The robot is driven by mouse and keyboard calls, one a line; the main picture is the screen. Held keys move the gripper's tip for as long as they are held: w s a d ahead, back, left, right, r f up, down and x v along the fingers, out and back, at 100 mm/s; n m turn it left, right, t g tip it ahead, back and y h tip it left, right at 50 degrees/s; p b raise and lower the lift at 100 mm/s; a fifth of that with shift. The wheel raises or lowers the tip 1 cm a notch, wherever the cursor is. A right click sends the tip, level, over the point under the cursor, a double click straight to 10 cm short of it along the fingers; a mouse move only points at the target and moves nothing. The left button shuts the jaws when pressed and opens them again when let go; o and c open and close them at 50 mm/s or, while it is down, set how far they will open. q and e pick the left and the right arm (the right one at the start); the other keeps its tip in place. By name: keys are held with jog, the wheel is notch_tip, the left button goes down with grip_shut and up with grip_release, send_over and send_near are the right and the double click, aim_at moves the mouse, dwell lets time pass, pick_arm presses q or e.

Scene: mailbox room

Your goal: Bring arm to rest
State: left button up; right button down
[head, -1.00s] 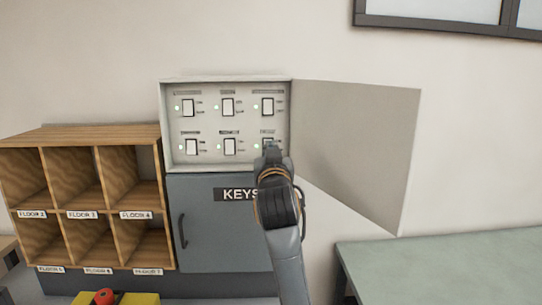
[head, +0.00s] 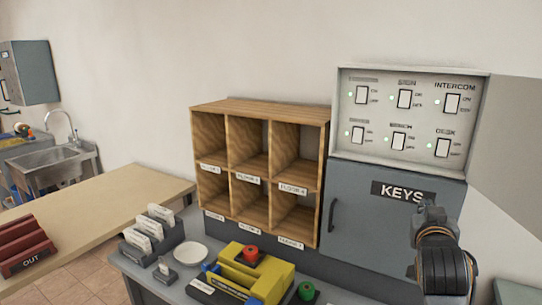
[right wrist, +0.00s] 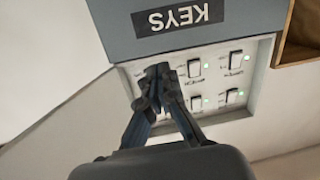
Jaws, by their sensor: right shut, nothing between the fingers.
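My right gripper (head: 430,212) is in front of the grey key cabinet (head: 365,240) marked KEYS, below the open switch panel (head: 382,88). Its fingers are closed together with nothing between them. In the right wrist view the shut fingertips (right wrist: 157,75) show against the panel, which appears upside down, with the KEYS sign above. The panel has two rows of white switches, each with a green light beside it, and labels such as INTERCOM and DESK. I cannot tell the exact gap to the cabinet. My left gripper is not in view.
The panel's door (head: 508,140) stands open on the right. A wooden pigeonhole shelf (head: 260,107) stands left of the cabinet. A yellow device (head: 277,275), white dish (head: 190,253) and card holder (head: 165,240) sit on the counter. A sink (head: 45,155) is far left.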

jog(key=s+a+f+n+g+y, duration=0.2)
jog(key=s+a+f+g, duration=0.3)
jog(key=f, duration=0.7)
jog(key=s+a+f+n+y, duration=0.2)
jog(key=s+f, duration=0.5)
jog(key=f, duration=0.5)
jog(key=s+a+f+n+g+y, duration=0.1)
jog(key=s+a+f+g, duration=0.2)
jog(key=s, duration=0.5)
jog(key=s+a+f+g+y, duration=0.1)
jog(key=s+a+f+g, duration=0.15)
jog(key=s+f, duration=0.35)
jog(key=s+a+f+n+g+y, duration=0.1)
jog(key=s+a+f+y, duration=0.15)
jog(key=s, duration=0.65)
notch_tip(320, 180, down, 29)
jog(key=s+g, duration=0.2)
jog(key=s+d+f+h, duration=0.1)
jog(key=s+d+f, duration=0.1)
jog(key=s+f, duration=1.2)
jog(key=shift+s+d+f+g, duration=0.3)
jog(key=shift+s+d+g, duration=0.05)
jog(key=shift+s, duration=0.5)
